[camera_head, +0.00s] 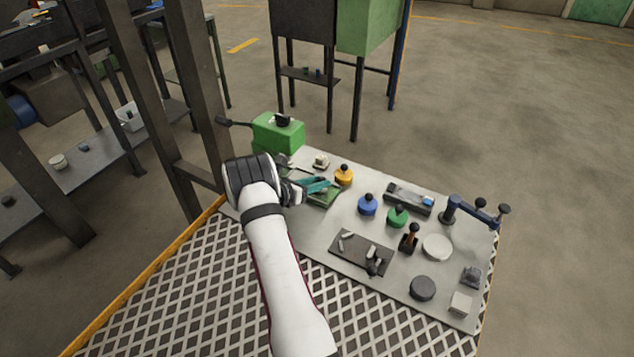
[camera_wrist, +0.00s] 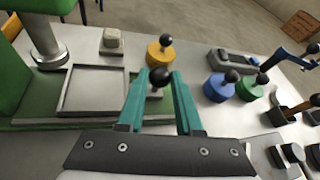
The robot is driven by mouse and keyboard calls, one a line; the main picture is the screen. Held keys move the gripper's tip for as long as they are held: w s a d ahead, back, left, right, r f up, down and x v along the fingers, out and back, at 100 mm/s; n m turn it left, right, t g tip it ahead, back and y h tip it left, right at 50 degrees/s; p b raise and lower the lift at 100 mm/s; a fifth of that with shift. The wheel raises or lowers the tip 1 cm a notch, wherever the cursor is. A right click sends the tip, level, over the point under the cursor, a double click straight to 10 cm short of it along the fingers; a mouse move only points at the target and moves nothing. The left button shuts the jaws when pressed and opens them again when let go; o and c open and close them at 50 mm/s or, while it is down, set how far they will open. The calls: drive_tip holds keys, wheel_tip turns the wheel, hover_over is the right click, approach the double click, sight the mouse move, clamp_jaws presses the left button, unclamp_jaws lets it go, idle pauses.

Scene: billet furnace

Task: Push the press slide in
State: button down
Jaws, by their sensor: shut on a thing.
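The green press (camera_head: 278,133) stands at the back left of the bench, with a black lever at its left. Its slide, a flat grey tray (camera_wrist: 95,92), lies on the green base (camera_wrist: 30,140), to the right of the press's metal column (camera_wrist: 45,45) in the wrist view. A black ball knob (camera_wrist: 160,78) on a short stem stands at the slide's right end. My gripper (camera_wrist: 160,85) has its teal fingers shut on this knob, one on each side. In the head view my gripper (camera_head: 318,185) is over the green base and hides most of the slide.
A small pale block (camera_wrist: 112,42) stands behind the slide. Yellow (camera_head: 344,176), blue (camera_head: 368,205) and green (camera_head: 397,216) knobbed pieces stand to the right. A dark tray (camera_head: 350,250) with small pieces lies in front. A blue crank (camera_head: 470,208) stands at the right edge.

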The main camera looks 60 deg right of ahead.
idle(0.8)
drive_tip(key=shift+w+r, duration=0.1)
drive_tip(key=shift+w, duration=1.9)
drive_tip(key=c, duration=0.6)
unclamp_jaws()
drive_tip(key=v, duration=1.5)
drive_tip(key=shift+a, duration=0.45)
drive_tip(key=shift+r, duration=0.1)
